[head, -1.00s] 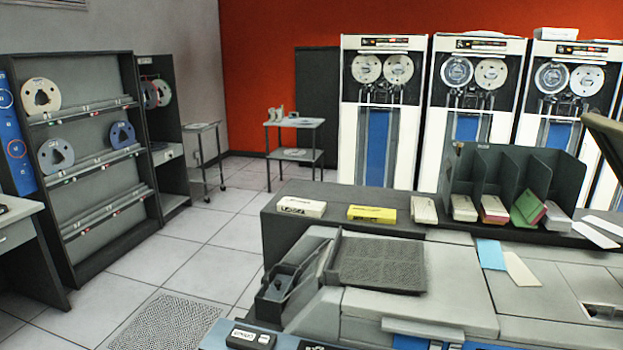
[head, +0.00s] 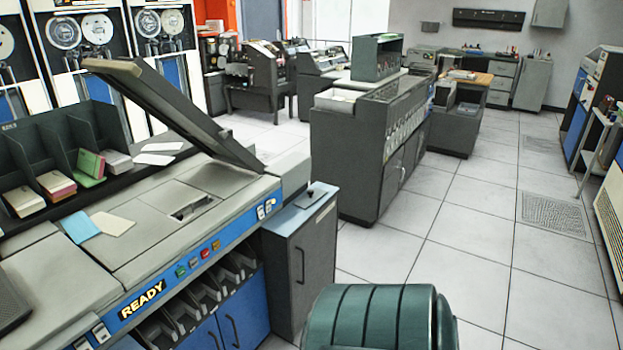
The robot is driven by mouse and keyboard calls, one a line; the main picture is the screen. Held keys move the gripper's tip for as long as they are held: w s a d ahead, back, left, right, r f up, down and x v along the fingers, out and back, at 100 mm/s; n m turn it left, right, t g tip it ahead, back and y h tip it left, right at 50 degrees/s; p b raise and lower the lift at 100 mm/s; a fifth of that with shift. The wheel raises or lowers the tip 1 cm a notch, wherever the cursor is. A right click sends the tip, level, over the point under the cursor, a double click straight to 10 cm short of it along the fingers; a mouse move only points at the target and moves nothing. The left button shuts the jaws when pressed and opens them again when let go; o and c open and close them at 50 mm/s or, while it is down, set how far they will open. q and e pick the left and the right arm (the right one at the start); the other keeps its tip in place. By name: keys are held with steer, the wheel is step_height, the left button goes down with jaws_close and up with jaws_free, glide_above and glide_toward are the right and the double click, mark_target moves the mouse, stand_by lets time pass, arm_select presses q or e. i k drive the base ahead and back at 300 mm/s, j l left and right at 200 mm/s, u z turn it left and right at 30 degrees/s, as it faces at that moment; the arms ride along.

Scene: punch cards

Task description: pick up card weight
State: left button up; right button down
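I cannot make out a card weight for certain in the head view. A small dark knob-like object (head: 311,191) stands on top of the low grey cabinet (head: 300,222) at the right end of the card machine; it is too small to identify. The card machine (head: 120,262), with a READY sign and a raised dark lid (head: 175,108), fills the left. Only its right part shows; its far left end is outside the view. Neither of my grippers is in view.
A sorting rack (head: 62,142) with card stacks stands behind the machine. A green ribbed rounded object (head: 380,318), perhaps a chair back, is close in front. A long grey machine (head: 368,140) stands beyond. The tiled floor (head: 470,235) on the right is clear.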

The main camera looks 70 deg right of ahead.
mark_target(312, 197)
steer(key=z, duration=2.35)
steer(key=i+l+z, duration=0.1)
steer(key=i+l, duration=0.2)
steer(key=i, duration=0.2)
steer(key=i+l+z, duration=0.1)
steer(key=i+l, duration=0.15)
steer(key=i, duration=0.2)
steer(key=i+l, duration=0.25)
steer(key=i, duration=0.3)
steer(key=i+l+z, duration=0.15)
steer(key=i, duration=0.35)
steer(key=k+l, duration=0.05)
steer(key=l, duration=0.05)
